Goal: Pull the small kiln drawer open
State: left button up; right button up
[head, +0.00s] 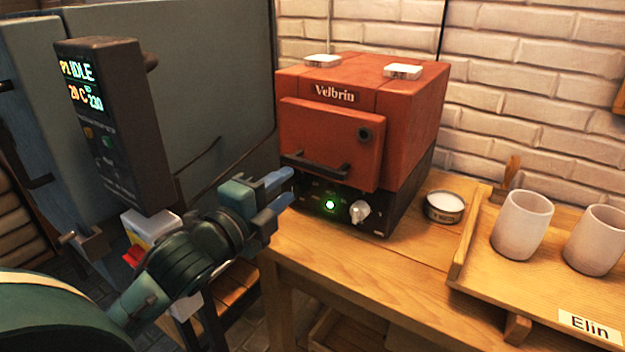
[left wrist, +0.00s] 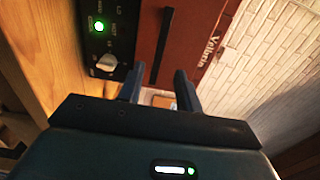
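The small kiln (head: 410,110) is a red-brown box labelled "Velbrin" on a wooden table. Its front panel (head: 310,130) looks closed and carries a dark bar handle (head: 317,164). Below it is a black control panel with a green light and a white knob (head: 360,211). My left gripper (head: 286,191) is open and empty, just left of the kiln front and slightly below the handle. In the left wrist view the handle (left wrist: 163,45) appears between and beyond the spread fingers (left wrist: 159,72); contact does not show. My right gripper is not in view.
A large grey kiln with a dark display unit (head: 105,130) stands at the left, close to my left arm. A small round tin (head: 444,206) sits right of the small kiln. A wooden tray holds white cups (head: 522,225) and an "Elin" label (head: 589,327).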

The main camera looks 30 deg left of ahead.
aim_at(310, 168)
pick_arm(q)
jog(key=w+b, duration=0.1)
jog(key=w, duration=0.1)
jog(key=w+b, duration=0.1)
jog(key=w, duration=0.5)
jog(key=shift+w+d+b, duration=0.15)
jog(key=shift+d+b, duration=0.2)
jog(key=shift+b, duration=0.05)
jog(key=shift+w, duration=0.6)
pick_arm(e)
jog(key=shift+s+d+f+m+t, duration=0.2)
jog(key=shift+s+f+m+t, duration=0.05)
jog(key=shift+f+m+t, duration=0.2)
pick_arm(q)
jog(key=shift+c, duration=0.4)
grip_shut()
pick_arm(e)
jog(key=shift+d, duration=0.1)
